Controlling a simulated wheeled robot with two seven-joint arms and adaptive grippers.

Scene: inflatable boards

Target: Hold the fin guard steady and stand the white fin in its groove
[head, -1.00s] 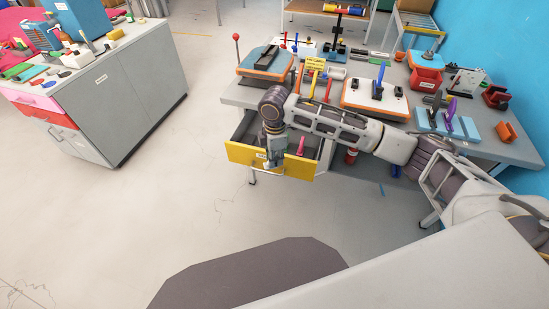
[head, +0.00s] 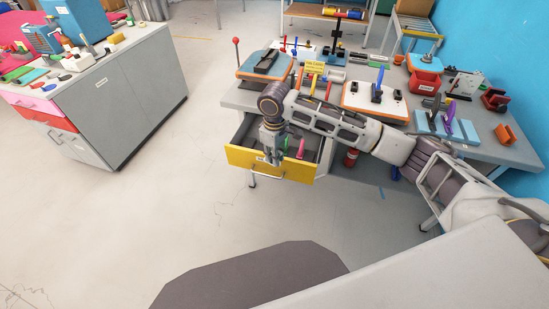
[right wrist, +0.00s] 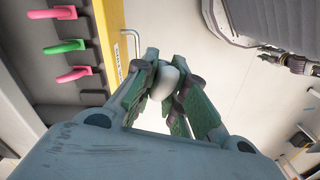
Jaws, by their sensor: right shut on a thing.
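My right gripper (head: 272,156) is over the yellow front of the open drawer. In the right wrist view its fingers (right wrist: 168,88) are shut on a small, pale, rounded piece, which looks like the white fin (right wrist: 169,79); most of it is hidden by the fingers. It is held outside the drawer, beside the handle. I cannot tell for sure which thing is the fin guard; a light blue slotted piece (head: 427,124) with purple fins stands at the table's right. My left gripper is not in view.
The open drawer (head: 241,157) sticks out from the table and holds pink fins (right wrist: 73,74) and a green fin (right wrist: 64,46). The floor at front left is clear.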

